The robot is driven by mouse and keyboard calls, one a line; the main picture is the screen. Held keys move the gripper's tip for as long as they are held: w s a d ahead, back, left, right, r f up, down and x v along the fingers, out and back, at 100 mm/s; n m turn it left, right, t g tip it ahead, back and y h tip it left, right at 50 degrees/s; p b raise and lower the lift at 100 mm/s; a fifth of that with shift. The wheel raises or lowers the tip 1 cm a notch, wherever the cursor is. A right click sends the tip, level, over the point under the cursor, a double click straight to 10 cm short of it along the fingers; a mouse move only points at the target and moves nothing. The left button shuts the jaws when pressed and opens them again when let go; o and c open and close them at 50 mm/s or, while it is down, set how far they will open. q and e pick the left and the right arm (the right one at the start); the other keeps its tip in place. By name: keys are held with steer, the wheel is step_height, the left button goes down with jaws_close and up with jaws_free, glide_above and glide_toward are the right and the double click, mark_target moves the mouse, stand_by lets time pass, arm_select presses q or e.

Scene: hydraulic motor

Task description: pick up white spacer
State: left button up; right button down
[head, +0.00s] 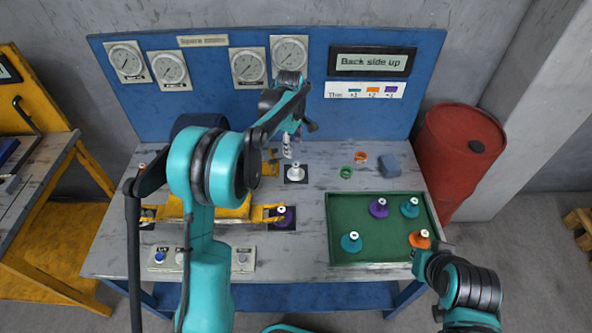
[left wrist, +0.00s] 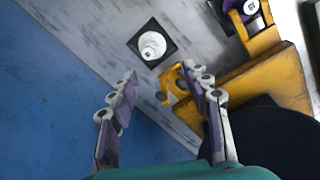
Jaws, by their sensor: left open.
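The white spacer (head: 295,172) stands upright on a black square pad on the table, just right of the yellow fixture. It also shows in the left wrist view (left wrist: 153,46), in the upper middle, with its pad. My left gripper (head: 289,143) is open and empty, above the table and near the spacer. In the left wrist view its two fingers (left wrist: 161,82) are spread apart, and the spacer lies beyond their tips, not between them. My right gripper (head: 422,262) is at the green tray's lower right corner; its fingers are not clear.
A yellow fixture (head: 235,212) stands left of the spacer, with a purple spacer (head: 284,217) near its right end. The green tray (head: 345,215) holds several coloured spacers. Green (head: 346,172) and orange (head: 361,158) rings and a blue-grey block (head: 389,166) lie behind it. A blue gauge panel (head: 220,95) rises behind.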

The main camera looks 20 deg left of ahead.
mark_target(296, 164)
arm_select(q)
steer(key=w+f+n, duration=0.1)
steer(key=f, duration=0.1)
steer(key=w+f+n+g, duration=0.1)
steer(key=w+f, duration=0.1)
steer(key=f, duration=0.1)
steer(key=w+f+n, duration=0.1)
steer(key=f, duration=0.2)
steer(key=shift+w+a+f, duration=0.15)
steer(key=shift+a+f, duration=0.1)
steer(key=shift+a, duration=0.1)
step_height(296, 164, down, 3)
steer(key=shift+r+n+b, duration=0.1)
steer(key=shift+n+b, duration=0.2)
steer(key=shift+b, duration=0.05)
steer(key=f, duration=0.1)
steer(key=f+b, duration=0.1)
steer(key=f, duration=0.1)
steer(key=f+b, duration=0.1)
steer(key=f, duration=0.1)
steer(key=shift+w+d+f, duration=0.1)
steer(key=shift+w+f, duration=0.1)
steer(key=shift+w, duration=0.05)
steer(key=shift+r, duration=0.1)
steer(key=shift+c, duration=0.7)
jaws_close()
